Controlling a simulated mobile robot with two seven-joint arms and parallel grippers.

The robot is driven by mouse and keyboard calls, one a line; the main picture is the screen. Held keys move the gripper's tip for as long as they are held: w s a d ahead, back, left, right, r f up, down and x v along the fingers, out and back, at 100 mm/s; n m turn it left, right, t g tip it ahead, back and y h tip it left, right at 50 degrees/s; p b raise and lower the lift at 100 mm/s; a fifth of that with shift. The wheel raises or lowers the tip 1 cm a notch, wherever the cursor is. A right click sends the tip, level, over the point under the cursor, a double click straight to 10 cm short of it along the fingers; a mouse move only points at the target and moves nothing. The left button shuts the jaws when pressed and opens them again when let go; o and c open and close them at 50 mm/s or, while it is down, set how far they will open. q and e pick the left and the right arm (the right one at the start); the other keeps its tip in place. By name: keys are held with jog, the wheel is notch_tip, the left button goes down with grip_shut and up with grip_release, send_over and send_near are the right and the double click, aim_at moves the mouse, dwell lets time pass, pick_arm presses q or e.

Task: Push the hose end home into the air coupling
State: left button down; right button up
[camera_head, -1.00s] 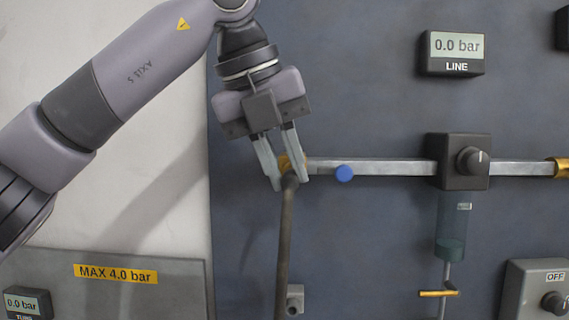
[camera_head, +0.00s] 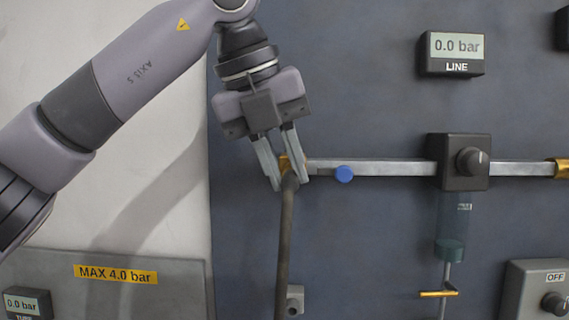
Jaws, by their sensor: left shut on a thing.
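The hose (camera_head: 284,250) is dark brown-grey and hangs down from between the fingers of my left gripper (camera_head: 281,184). The left gripper is shut on the upper end of the hose. The brass air coupling (camera_head: 285,162) shows between the fingers, at the left end of the metal pipe (camera_head: 395,168). The hose end meets the coupling area, but the fingers hide the joint, so I cannot tell how deep it sits. My right gripper is not in view.
A blue knob (camera_head: 344,174) sits on the pipe right of the coupling. A regulator (camera_head: 462,161) with a bowl stands farther right. The LINE display (camera_head: 453,54) reads 0.0 bar. A small grey fitting (camera_head: 295,298) is beside the hose low down. The panel between is clear.

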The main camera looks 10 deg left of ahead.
aim_at(289, 169)
pick_arm(q)
jog(key=shift+w+a+r, duration=0.1)
jog(key=shift+w+a, duration=0.05)
jog(key=shift+w, duration=0.65)
jog(key=shift+w+a, duration=0.15)
jog(key=shift+w, duration=0.6)
jog(key=c, duration=0.9)
grip_release()
jog(key=shift+w, duration=0.1)
jog(key=v, duration=0.7)
